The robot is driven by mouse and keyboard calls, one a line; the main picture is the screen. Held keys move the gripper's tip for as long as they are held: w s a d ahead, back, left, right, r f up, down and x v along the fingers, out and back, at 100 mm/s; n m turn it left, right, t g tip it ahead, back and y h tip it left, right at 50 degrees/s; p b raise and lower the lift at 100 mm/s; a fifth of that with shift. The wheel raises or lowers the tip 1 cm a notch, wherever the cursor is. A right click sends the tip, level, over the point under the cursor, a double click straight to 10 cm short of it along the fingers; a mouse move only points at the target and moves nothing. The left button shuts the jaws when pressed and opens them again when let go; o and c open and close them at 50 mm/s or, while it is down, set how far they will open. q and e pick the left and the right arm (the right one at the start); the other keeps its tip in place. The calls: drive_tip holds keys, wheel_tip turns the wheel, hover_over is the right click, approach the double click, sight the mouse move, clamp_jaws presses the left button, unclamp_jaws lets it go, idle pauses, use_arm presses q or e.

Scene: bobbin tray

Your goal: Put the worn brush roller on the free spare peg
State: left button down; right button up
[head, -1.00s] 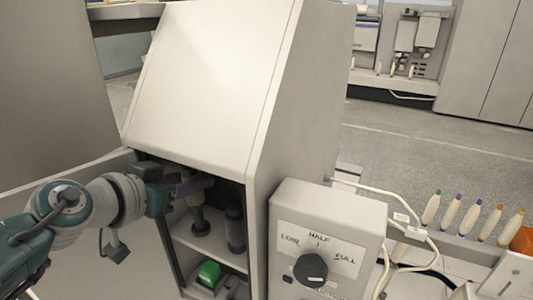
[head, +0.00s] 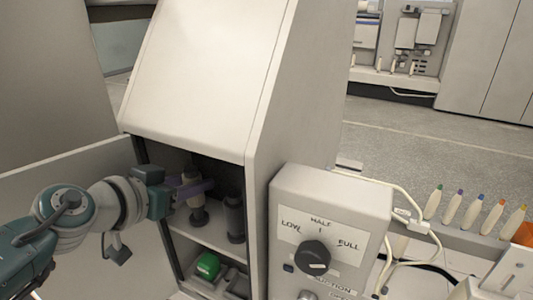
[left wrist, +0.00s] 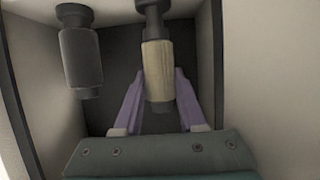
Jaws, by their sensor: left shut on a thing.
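My left gripper (head: 192,188) reaches into the open bay of a pale cabinet. Its purple fingers are shut on an upright roller (head: 197,207) with a tan middle and dark ends. The roller also shows between the fingers in the left wrist view (left wrist: 158,72). A dark grey cylinder (head: 235,217) stands beside it, to the right in the head view; it also shows at the left of the wrist view (left wrist: 81,55). I cannot tell how worn the held roller is, and I cannot make out a bare peg. My right gripper is not in view.
The cabinet's side walls (left wrist: 40,90) and sloped top (head: 210,70) closely enclose the bay. A control box with a black knob (head: 316,257) stands to the right.

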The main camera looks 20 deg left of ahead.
use_arm(q)
drive_tip(key=shift+f+b, duration=0.65)
drive_tip(key=shift+f, duration=0.3)
drive_tip(key=shift+c, duration=2)
unclamp_jaws()
